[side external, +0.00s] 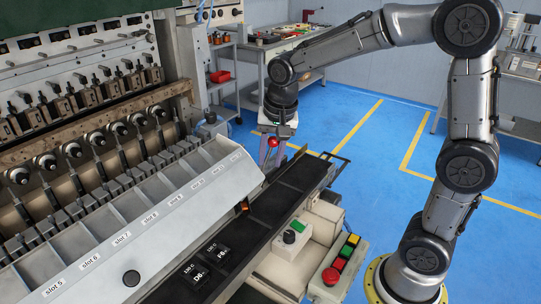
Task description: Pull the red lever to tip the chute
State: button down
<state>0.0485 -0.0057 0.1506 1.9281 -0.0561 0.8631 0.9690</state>
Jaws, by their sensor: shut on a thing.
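The red lever (273,142) has a red ball knob and stands near the far end of the black conveyor, right of the chute. My gripper (272,150) points down at the lever and is shut on it. The fingers are small in the picture and partly hide the lever's shaft. The chute (165,205) is a long pale tray with numbered slot labels along its sloped front, running from the lower left to the upper middle.
A black conveyor (262,212) runs along the chute with dark labelled blocks (192,272) at its near end. A button box (340,266) and a knob panel (290,237) stand to its right. The winder's spindles (90,140) line the left. Blue floor is open behind.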

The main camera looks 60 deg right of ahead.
jog(key=shift+s+f, duration=0.25)
jog(key=shift+s, duration=0.1)
jog(key=c, duration=0.9)
grip_release()
jog(key=shift+w, duration=0.1)
jog(key=shift+r, duration=0.1)
jog(key=shift+s+f+v, duration=0.1)
jog(key=shift+s+v, duration=0.5)
jog(key=shift+v, duration=2)
jog(key=shift+s+f+v, duration=0.15)
jog(key=shift+s+v, duration=0.4)
jog(key=shift+v, duration=2)
jog(key=shift+s+f+v, duration=0.1)
jog(key=shift+s+v, duration=0.5)
jog(key=shift+v, duration=2)
jog(key=shift+r, duration=0.1)
jog(key=v, duration=1.3)
jog(key=shift+w+r, duration=0.1)
jog(key=shift+r, duration=0.25)
